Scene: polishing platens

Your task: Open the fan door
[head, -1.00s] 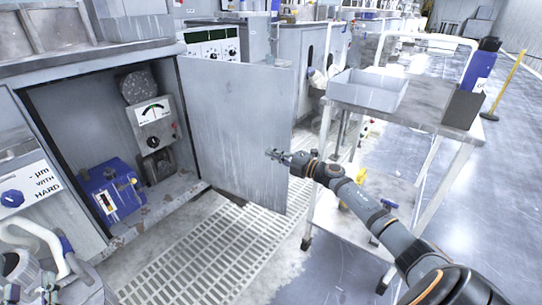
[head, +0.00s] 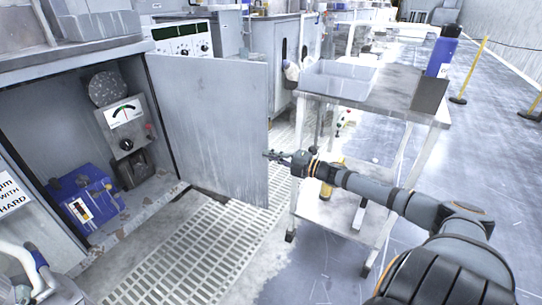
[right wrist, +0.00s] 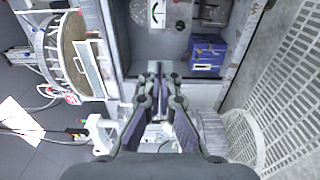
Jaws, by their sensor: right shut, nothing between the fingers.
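The fan door (head: 210,130) is a plain grey metal panel. It stands swung wide out from the cabinet (head: 60,52), hinged at the opening's right side. Behind it the opening is uncovered. My right gripper (head: 272,156) is shut and empty, with its tips at the door's free outer edge in the head view; I cannot tell whether they touch. In the right wrist view the shut fingers (right wrist: 160,75) point toward the cabinet's inside. My left gripper is not in view.
Inside the cabinet are a dial gauge unit (head: 125,120) and a blue box (head: 88,203). A floor grate (head: 185,255) lies below the door. A metal trolley (head: 395,100) with a grey tray (head: 340,80) and a blue bottle (head: 442,50) stands to the right, near my right arm.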

